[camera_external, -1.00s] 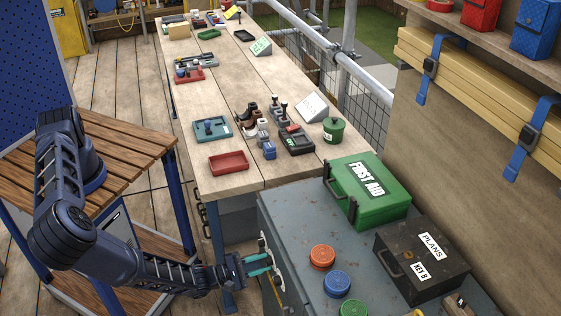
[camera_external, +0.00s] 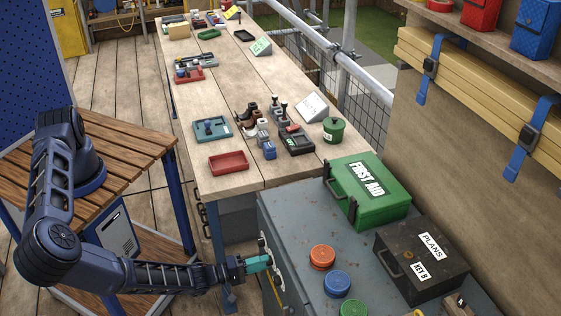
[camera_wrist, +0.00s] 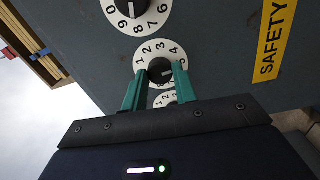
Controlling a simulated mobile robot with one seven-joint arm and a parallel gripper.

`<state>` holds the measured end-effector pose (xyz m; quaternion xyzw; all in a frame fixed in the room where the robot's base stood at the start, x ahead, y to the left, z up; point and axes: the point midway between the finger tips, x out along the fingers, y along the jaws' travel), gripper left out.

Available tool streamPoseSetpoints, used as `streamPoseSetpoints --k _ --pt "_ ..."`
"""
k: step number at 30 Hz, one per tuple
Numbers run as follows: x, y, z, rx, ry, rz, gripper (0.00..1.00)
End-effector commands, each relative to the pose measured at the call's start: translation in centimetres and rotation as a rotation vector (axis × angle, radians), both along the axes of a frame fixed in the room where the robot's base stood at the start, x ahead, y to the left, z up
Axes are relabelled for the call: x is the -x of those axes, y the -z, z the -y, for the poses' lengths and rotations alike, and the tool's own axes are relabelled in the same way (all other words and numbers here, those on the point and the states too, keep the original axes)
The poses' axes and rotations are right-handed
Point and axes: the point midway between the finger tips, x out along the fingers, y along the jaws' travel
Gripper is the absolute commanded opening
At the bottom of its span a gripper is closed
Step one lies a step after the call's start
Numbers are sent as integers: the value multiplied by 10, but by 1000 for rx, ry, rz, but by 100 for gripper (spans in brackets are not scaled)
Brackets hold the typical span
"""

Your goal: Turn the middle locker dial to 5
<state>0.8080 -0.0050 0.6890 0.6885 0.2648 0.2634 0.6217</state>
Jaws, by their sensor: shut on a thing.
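The middle locker dial is a white disc (camera_wrist: 147,56) with black digits and a dark round knob (camera_wrist: 160,71) at its centre. My gripper (camera_wrist: 159,74) has its two green fingers on either side of that knob, shut on it. A pale mark on the knob points roughly right, towards the 5 side; the exact digit is hard to tell. The lower part of the disc is hidden. In the outside view my gripper (camera_external: 267,262) is at the locker's front and covers much of this dial. The upper dial (camera_wrist: 138,10) and part of the lower dial (camera_wrist: 166,98) also show.
The grey locker (camera_external: 300,235) carries a green first aid box (camera_external: 371,205), a black plans box (camera_external: 398,268) and several coloured round lids. A yellow safety label (camera_wrist: 273,40) is on the locker's front. The wooden workbench (camera_external: 215,120) stands behind with small trays and parts.

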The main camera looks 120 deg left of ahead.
Motion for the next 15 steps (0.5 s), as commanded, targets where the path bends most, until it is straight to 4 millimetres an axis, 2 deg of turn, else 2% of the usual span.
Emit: streamPoseSetpoints --k 15 --pt "0 1 1 -49 1 -50 6"
